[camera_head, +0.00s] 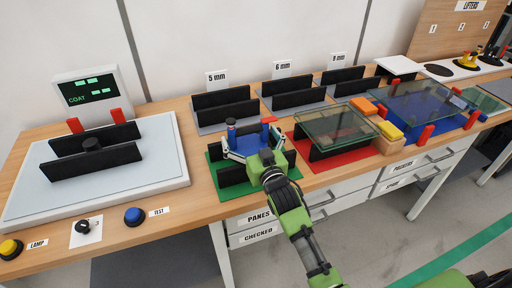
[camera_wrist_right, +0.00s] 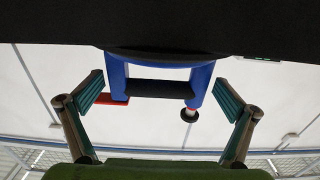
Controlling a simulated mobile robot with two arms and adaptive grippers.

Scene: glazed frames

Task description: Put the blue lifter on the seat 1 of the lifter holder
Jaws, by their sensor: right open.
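The blue lifter (camera_head: 233,130) stands at the black racks on the green mat, with a blue frame and a red part at its right end. In the right wrist view its U-shaped blue handle (camera_wrist_right: 115,78) shows ahead, between the spread fingers. My right gripper (camera_head: 251,147) is open, with its fingers on either side of the lifter; in the wrist view, gaps show between the fingers (camera_wrist_right: 160,98) and the handle. The lifter holder (camera_head: 445,40) is at the far right, with a board numbered 1 to 3. Seat 1 (camera_head: 437,70) is a bare black disc. My left gripper is out of view.
A yellow lifter (camera_head: 468,59) stands on the holder. A glass pane (camera_head: 340,124) lies over a rack on the red mat (camera_head: 345,162). The blue tray (camera_head: 425,106) has red corners. The coat device (camera_head: 165,165) is left, black racks (camera_head: 225,105) behind.

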